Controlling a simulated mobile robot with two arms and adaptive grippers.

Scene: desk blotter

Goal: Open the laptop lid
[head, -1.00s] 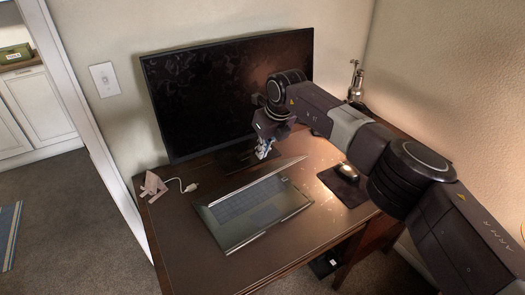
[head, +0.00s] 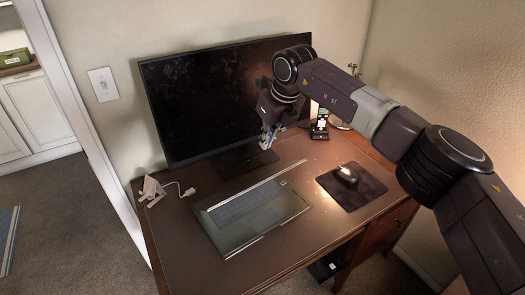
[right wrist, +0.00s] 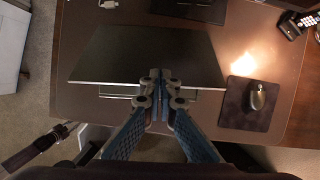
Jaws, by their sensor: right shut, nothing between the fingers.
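The laptop (head: 250,218) sits on the desk with its keyboard and touchpad showing in the head view. Its lid is raised off the base and shows nearly edge-on as a thin pale strip along the far side. In the right wrist view the lid (right wrist: 150,55) is a broad dark panel with a bright near edge. My right gripper (head: 268,140) is beyond the laptop, in front of the monitor. Its fingers (right wrist: 160,75) are shut and empty; contact with the lid cannot be told. My left gripper (right wrist: 65,130) appears small at the lower left of the right wrist view.
A large monitor (head: 200,105) stands behind the laptop. A mouse (head: 347,173) lies on a dark mat (head: 352,190) at right. A phone (head: 320,125) stands at the back. A small stand (head: 151,190) and a white cable plug (head: 188,192) lie left. The front desk strip is clear.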

